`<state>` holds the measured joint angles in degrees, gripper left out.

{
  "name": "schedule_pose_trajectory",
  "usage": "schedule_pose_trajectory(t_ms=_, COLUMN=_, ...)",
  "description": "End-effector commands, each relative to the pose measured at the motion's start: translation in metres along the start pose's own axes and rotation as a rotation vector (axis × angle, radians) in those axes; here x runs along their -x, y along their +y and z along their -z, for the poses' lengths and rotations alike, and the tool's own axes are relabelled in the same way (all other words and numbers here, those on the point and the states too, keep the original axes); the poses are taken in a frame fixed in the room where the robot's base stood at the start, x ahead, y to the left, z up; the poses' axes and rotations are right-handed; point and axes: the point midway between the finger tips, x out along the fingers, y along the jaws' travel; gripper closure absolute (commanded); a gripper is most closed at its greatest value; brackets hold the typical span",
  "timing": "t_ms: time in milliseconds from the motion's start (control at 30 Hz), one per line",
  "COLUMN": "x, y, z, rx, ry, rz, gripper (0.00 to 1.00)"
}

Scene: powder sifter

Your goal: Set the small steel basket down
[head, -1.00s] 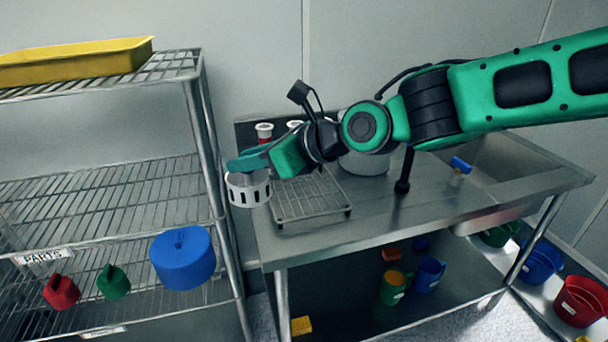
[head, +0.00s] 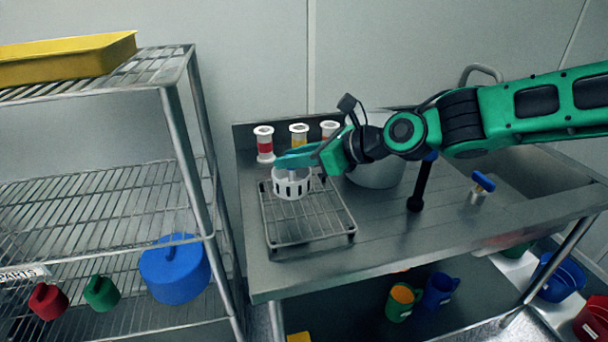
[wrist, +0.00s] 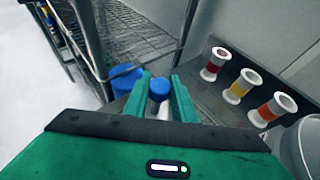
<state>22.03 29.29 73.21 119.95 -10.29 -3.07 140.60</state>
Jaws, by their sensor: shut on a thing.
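The small steel basket (head: 292,186), pale with dark slots around its wall, hangs upright from my gripper (head: 290,160). My gripper's fingers are shut on its upper part, which they partly hide. The basket is at the far end of the wire rack (head: 312,222) on the steel table; I cannot tell whether it touches the wires. In the wrist view a round blue knob (wrist: 160,88) shows between the two green fingers, with a pale part below it. The basket's body is mostly hidden there.
Three spools (head: 264,144) with coloured bands stand behind the rack. A large steel pot (head: 378,173) is close on the right, under my arm. A blue-handled tap (head: 482,186) is farther right. A wire shelf unit (head: 178,120) stands left of the table. The front tabletop is clear.

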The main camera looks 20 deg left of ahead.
Motion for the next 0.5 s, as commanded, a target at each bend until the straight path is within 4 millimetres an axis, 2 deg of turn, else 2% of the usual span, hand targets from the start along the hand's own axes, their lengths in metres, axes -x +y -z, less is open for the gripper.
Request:
schedule_pose_trajectory(t_ms=100, x=-0.001, y=-0.018, z=0.011, rx=-0.002, ry=-0.002, rz=0.0, gripper=1.0)
schedule_pose_trajectory(t_ms=200, x=-0.001, y=-0.026, z=0.017, rx=-0.001, ry=-0.003, rz=0.0, gripper=1.0)
schedule_pose_trajectory(t_ms=367, x=-0.002, y=-0.029, z=0.023, rx=0.001, ry=-0.001, rz=0.0, gripper=1.0)
schedule_pose_trajectory(t_ms=500, x=-0.009, y=-0.029, z=0.038, rx=-0.002, ry=0.0, rz=-0.001, gripper=1.0)
